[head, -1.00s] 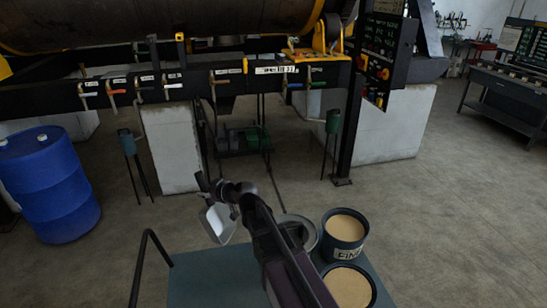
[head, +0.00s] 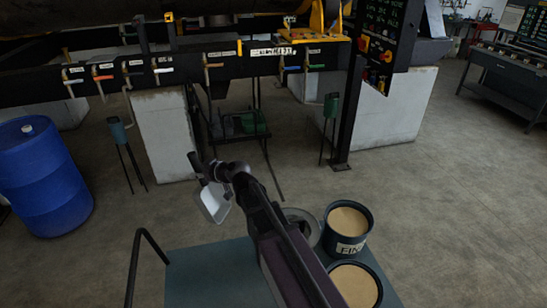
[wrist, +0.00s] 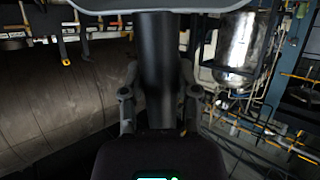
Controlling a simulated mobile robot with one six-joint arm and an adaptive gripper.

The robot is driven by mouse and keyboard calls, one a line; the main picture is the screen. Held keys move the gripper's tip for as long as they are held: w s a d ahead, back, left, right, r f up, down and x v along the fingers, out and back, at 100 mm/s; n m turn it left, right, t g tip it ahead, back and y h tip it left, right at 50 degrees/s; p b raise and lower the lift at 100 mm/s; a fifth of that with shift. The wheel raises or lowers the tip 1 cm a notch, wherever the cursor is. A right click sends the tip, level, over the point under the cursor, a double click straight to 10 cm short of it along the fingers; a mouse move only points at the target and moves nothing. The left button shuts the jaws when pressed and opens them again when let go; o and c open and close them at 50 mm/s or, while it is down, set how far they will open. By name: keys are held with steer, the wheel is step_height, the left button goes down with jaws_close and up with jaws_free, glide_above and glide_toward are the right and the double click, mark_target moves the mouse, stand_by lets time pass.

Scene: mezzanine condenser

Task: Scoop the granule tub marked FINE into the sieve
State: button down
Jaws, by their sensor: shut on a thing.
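My gripper (wrist: 158,105) is shut on the dark handle of a scoop (head: 214,203), which also shows in the wrist view by its handle (wrist: 157,65). The scoop's pale pan hangs left of my arm, past the platform's far edge, and looks empty. The tub marked FINE (head: 351,249) stands at the right of the platform, full to near its rim with tan granules. The sieve (head: 312,222) is a round grey metal ring left of that tub, partly hidden behind my arm. The scoop is well apart from both.
A second tub of tan granules (head: 379,303) stands in front of the FINE tub, its label out of view. The blue-grey platform (head: 205,275) is bare at left, beside a black rail (head: 136,258). A blue drum (head: 42,180) stands at far left.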

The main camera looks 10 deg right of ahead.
steer(key=shift+d, duration=0.15)
steer(key=shift+w+d, duration=0.15)
steer(key=shift+d, duration=0.25)
steer(key=w+d+m+g+h+p, duration=0.1)
steer(key=d+h+p, duration=0.5)
steer(key=d, duration=1.8)
steer(key=shift+w+d+f+m+g+p, duration=0.15)
steer(key=shift+w+f+m+g+p, duration=0.2)
steer(key=shift+m+g, duration=0.4)
steer(key=w+a+f+g+h+b, duration=0.4)
steer(key=f+g+h+b, duration=0.1)
steer(key=f, duration=0.4)
steer(key=shift+w+n+g, duration=0.3)
steer(key=shift+n+g, duration=0.05)
steer(key=shift+g, duration=0.1)
